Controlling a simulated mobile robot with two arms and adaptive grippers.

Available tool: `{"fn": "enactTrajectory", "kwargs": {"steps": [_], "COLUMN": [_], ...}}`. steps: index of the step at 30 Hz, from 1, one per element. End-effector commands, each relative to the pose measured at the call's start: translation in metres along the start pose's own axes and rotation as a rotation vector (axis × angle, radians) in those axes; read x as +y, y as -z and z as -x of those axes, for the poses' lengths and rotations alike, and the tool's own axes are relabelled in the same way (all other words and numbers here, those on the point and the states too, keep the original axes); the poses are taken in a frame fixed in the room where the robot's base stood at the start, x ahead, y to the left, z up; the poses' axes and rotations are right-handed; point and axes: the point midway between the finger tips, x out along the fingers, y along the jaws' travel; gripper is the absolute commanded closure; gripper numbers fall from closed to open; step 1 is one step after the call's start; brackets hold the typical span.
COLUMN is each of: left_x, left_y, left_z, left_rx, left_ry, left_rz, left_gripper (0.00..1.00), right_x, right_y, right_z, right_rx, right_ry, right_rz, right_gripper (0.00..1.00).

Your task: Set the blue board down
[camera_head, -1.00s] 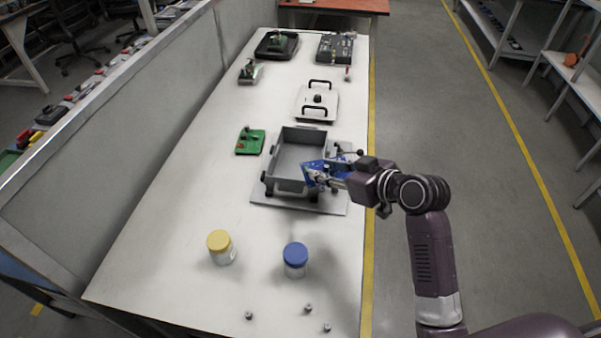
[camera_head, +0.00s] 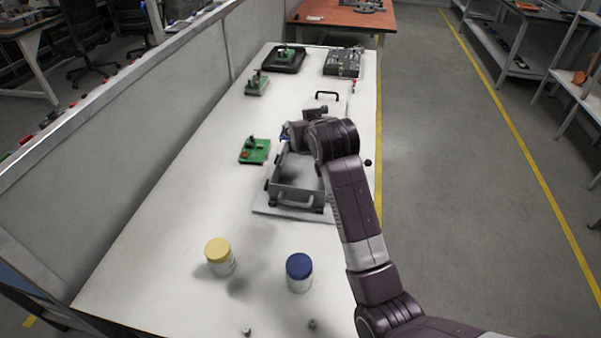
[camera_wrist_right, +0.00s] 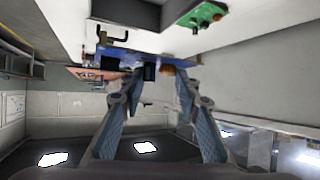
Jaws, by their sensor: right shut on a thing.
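My right gripper (camera_wrist_right: 160,72) is shut on the blue board (camera_wrist_right: 172,60), which spans its fingertips in the right wrist view. In the head view only a small blue bit of the board (camera_head: 285,133) shows, beside the far left part of the grey open box (camera_head: 297,191). My right wrist and forearm hide most of the board and the fingers there. I cannot tell whether the board touches anything. A green board (camera_head: 255,151) lies on the white table (camera_head: 190,190), left of the box. My left gripper is not in view.
A yellow-lidded jar (camera_head: 220,257) and a blue-lidded jar (camera_head: 299,272) stand in front of the box. Behind my arm, a handled white lid (camera_head: 327,95) is partly hidden. Further devices, including a black tray (camera_head: 276,60), stand at the far end. The table's left side is clear.

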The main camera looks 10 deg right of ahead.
Motion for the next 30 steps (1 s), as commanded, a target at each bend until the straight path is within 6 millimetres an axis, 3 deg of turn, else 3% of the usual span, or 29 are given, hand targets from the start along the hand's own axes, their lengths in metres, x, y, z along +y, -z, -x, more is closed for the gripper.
{"fn": "enactTrajectory", "kwargs": {"steps": [3, 9, 24, 30], "left_x": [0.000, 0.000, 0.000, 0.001], "left_y": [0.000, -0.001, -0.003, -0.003], "left_z": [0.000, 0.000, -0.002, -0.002], "left_rx": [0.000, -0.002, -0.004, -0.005], "left_ry": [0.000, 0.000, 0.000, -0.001], "left_rz": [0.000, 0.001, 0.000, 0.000], "left_gripper": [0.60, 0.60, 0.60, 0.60], "right_x": [0.000, 0.001, 0.001, 0.001], "right_y": [-0.032, -0.073, -0.126, -0.130], "right_z": [-0.016, -0.039, -0.068, -0.071], "right_rx": [-0.005, -0.003, 0.000, 0.002], "right_ry": [0.000, -0.001, 0.000, 0.001], "right_rz": [0.002, 0.003, 0.001, 0.001], "right_gripper": [0.95, 0.95, 0.95, 0.95]}}
